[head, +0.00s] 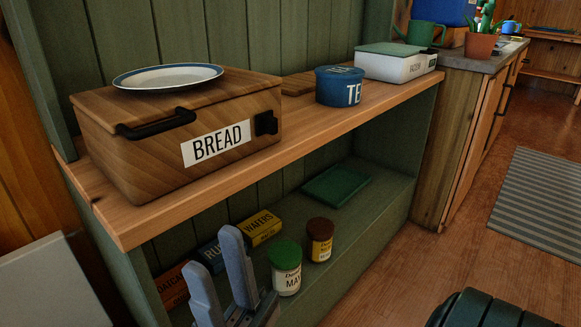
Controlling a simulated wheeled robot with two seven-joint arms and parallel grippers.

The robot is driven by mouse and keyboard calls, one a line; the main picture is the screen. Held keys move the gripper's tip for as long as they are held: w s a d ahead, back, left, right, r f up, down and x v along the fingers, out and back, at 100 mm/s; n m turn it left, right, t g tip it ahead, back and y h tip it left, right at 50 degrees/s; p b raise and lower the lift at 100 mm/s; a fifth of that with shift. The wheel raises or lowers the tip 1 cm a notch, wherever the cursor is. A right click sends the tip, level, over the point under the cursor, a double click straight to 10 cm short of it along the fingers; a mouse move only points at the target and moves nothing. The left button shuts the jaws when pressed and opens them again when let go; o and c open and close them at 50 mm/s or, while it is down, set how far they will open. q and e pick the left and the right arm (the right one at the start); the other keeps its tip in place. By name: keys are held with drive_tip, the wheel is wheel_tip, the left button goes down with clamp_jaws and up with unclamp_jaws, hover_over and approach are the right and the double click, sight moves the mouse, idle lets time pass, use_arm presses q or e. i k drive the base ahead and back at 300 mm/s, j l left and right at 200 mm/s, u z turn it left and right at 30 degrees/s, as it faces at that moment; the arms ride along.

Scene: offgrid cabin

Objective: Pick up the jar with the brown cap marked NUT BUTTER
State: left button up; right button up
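The jar with the brown cap (320,248) stands upright on the lower green shelf, with a yellow label too small to read fully. A green-capped jar (286,275) with a white label beginning "MA" stands just left of it and nearer. My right gripper (212,252) is at the bottom of the head view, its two blue-grey fingers apart with nothing seen between them. It is left of both jars, and the green-capped jar lies between it and the brown-capped one in the picture. My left gripper is not in view.
Boxes, one marked WAFERS (260,228), stand behind the fingers. A green flat item (337,186) lies farther along the shelf. The wooden upper shelf (130,222) overhangs, bearing a bread box (215,110), a blue tin (338,87) and a white container (396,66). A dark green ribbed object (490,310) is bottom right.

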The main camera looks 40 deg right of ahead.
sight(320, 230)
drive_tip(key=z, duration=1.6)
drive_tip(key=i+l+u, duration=0.1)
drive_tip(key=l, duration=0.3)
drive_tip(key=i+l+u, duration=0.1)
drive_tip(key=l, duration=0.35)
drive_tip(key=i+l+u, duration=0.1)
drive_tip(key=i+l, duration=0.15)
drive_tip(key=l, duration=0.2)
drive_tip(key=i+l+u, duration=0.1)
drive_tip(key=l, duration=0.3)
drive_tip(key=i+l+u, duration=0.1)
drive_tip(key=l, duration=0.35)
drive_tip(key=i+l+u, duration=0.1)
drive_tip(key=l, duration=0.4)
